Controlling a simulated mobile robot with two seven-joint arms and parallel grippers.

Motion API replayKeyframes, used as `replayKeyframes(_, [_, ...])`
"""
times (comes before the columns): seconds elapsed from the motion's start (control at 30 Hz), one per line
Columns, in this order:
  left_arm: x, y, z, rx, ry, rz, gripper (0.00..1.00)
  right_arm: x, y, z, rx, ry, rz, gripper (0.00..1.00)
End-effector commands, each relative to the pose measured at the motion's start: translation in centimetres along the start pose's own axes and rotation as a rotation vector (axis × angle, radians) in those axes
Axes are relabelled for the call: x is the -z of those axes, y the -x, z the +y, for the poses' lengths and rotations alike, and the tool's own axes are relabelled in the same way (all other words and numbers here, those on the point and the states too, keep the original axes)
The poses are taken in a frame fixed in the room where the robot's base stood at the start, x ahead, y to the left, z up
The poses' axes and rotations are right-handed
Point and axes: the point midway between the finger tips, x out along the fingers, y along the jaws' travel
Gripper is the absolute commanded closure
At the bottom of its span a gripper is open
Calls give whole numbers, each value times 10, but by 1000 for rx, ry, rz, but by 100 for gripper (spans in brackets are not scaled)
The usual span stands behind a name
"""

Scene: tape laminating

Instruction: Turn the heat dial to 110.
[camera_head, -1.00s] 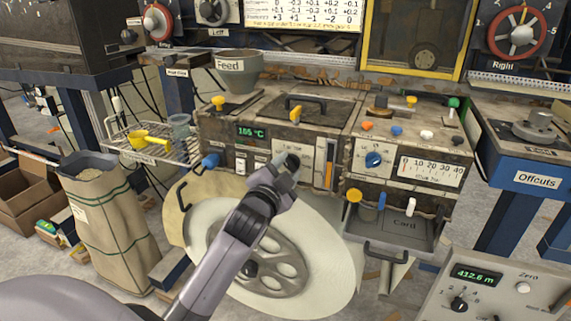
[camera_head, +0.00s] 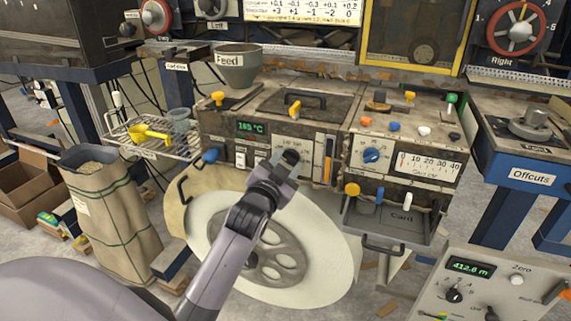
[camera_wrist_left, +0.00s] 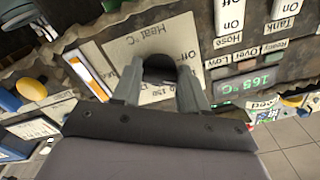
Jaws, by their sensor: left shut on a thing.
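The heat dial (camera_wrist_left: 160,69) is a dark knob on a pale plate (camera_wrist_left: 125,50) marked "Heat °C" in the left wrist view. My left gripper (camera_wrist_left: 160,72) is shut on it, one finger on each side. In the head view my left gripper (camera_head: 284,163) covers most of the dial on the front of the machine. The green display (camera_head: 251,127) reads about 165 °C; it also shows in the left wrist view (camera_wrist_left: 258,82). The dial's pointer and most of its scale are hidden. My right gripper is not in view.
White switches (camera_head: 240,158) sit left of the dial and an orange bar gauge (camera_head: 328,160) sits right. A blue dial (camera_head: 372,155) is farther right. A large white roll (camera_head: 320,255) stands below. A blue knob (camera_head: 210,155) juts out at the left.

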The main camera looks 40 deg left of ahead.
Motion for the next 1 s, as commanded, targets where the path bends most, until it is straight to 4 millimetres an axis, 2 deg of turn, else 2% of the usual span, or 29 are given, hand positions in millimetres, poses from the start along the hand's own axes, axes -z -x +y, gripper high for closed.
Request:
replayKeyframes(0.13, [-1, 0, 1, -1, -1, -2, 88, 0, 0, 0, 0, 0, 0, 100])
replayKeyframes(0.17, [-1, 0, 1, -1, -1, -2, 47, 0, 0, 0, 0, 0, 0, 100])
replayKeyframes(0.2, [-1, 0, 1, -1, -1, -2, 34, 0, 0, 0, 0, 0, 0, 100])
replayKeyframes(0.57, [0, 3, 0, -1, -2, -1, 33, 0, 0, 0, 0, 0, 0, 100])
replayKeyframes(0.67, [-1, 11, 1, -1, -2, -1, 33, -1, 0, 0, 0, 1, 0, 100])
replayKeyframes(1.0, [-1, 57, 1, -1, -1, -1, 33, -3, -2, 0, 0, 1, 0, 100])
